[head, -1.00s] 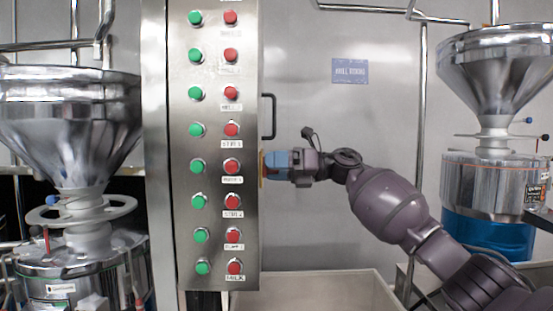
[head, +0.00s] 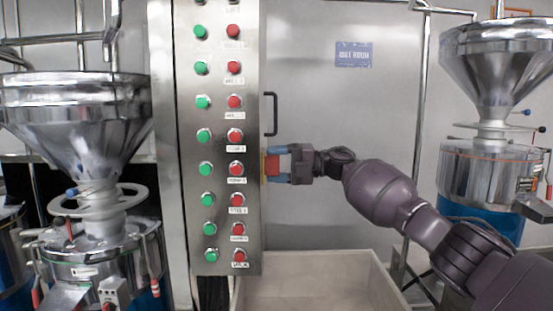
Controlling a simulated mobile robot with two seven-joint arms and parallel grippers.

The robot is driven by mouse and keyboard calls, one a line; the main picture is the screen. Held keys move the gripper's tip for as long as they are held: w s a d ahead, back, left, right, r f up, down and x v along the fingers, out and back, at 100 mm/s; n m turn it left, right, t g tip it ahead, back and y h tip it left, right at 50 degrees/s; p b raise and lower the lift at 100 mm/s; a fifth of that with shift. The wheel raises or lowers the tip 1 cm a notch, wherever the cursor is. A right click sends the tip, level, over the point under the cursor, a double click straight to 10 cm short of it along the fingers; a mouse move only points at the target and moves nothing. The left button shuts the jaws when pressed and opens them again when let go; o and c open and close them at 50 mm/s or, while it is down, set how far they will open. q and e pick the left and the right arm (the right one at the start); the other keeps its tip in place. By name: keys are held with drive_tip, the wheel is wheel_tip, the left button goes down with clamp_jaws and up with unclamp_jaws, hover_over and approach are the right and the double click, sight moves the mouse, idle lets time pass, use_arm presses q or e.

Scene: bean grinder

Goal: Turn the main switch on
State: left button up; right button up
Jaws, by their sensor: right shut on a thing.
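The main switch (head: 272,165) is a red knob on a yellowish plate, on the right side face of the steel control panel (head: 221,120). My right gripper (head: 278,164) reaches it from the right. Its blue fingers are above and below the red knob and shut on it. The fingers hide part of the knob, and the plate shows only as a thin edge. My left gripper is not in view.
Green buttons (head: 205,135) and red buttons (head: 235,135) run down the panel's front. A black door handle (head: 270,114) is just above my right gripper. A pale open bin (head: 315,285) stands below. Steel hoppers stand at left (head: 75,110) and right (head: 497,65).

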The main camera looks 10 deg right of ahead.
drive_tip(key=shift+r+m, duration=0.15)
drive_tip(key=shift+m, duration=0.35)
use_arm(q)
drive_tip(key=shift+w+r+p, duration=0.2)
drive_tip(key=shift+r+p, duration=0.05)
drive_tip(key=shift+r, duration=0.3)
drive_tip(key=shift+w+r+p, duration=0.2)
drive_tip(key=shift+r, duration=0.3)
use_arm(e)
drive_tip(key=shift+m, duration=0.4)
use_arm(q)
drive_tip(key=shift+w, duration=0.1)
use_arm(e)
drive_tip(key=o, duration=0.9)
drive_tip(key=shift+d+f, duration=0.2)
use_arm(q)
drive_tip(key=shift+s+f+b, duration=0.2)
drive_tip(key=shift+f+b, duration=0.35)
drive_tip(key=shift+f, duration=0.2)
use_arm(e)
drive_tip(key=shift+v, duration=5.25)
